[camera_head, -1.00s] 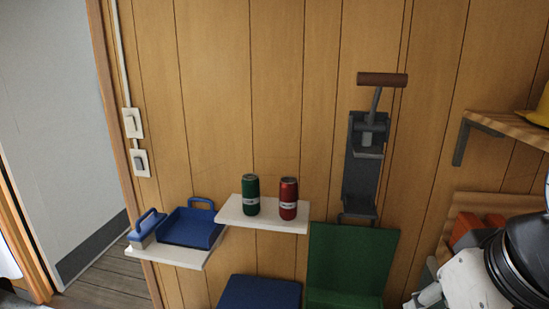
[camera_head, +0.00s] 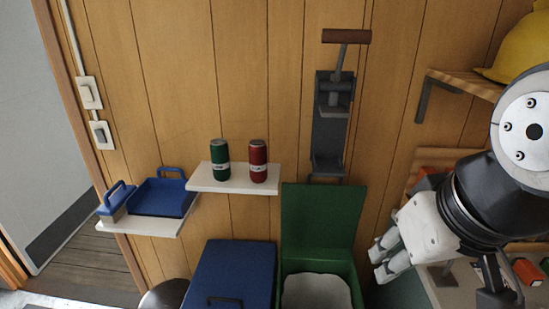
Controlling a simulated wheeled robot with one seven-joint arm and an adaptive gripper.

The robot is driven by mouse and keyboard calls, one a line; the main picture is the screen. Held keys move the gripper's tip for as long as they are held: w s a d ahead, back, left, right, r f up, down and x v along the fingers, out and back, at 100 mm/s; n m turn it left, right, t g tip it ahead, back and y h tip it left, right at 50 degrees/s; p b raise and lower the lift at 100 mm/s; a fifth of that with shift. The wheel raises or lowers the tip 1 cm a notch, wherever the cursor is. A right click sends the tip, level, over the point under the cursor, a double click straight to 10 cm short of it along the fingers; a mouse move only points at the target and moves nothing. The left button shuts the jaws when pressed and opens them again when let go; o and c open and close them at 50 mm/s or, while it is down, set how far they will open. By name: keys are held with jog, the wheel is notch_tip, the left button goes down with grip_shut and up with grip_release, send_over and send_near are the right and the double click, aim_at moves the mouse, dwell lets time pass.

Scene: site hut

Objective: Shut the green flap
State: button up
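The green flap (camera_head: 322,222) is the lid of a green bin (camera_head: 319,264). It stands open and upright, leaning back towards the wooden wall. The open bin shows a white liner or filling (camera_head: 316,291) inside; its lower part is cut off by the picture's edge. My arm comes in from the right.
A blue lidded bin (camera_head: 236,270) stands left of the green one, its lid down. Above, a white shelf (camera_head: 204,183) holds a green and a red can. A can crusher (camera_head: 331,125) hangs above the flap. A wooden shelf (camera_head: 462,84) with a yellow helmet is upper right.

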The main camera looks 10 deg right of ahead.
jog(key=shift+w+r, duration=0.15)
jog(key=shift+w, duration=0.1)
grip_shut()
jog(key=w+d+r+m+p, duration=0.1)
jog(key=w+d+r, duration=0.15)
jog(key=w, duration=0.85)
jog(key=w+d+r, duration=0.1)
jog(key=w+d, duration=0.2)
jog(key=w, duration=0.8)
jog(key=w+d+f+p, duration=0.1)
jog(key=w+d+f, duration=0.25)
jog(key=w, duration=0.25)
jog(key=w+d+f+m, duration=0.1)
jog(key=w+d+f, duration=0.25)
jog(key=w, duration=0.25)
jog(key=w+d+f+p, duration=0.1)
jog(key=w+d+f, duration=0.25)
jog(key=w, duration=0.25)
jog(key=shift+h, duration=0.4)
jog(key=x, duration=1)
jog(key=shift+s+a+f+p, duration=0.15)
jog(key=shift+a+f+p, duration=0.1)
jog(key=shift+f+p, duration=0.1)
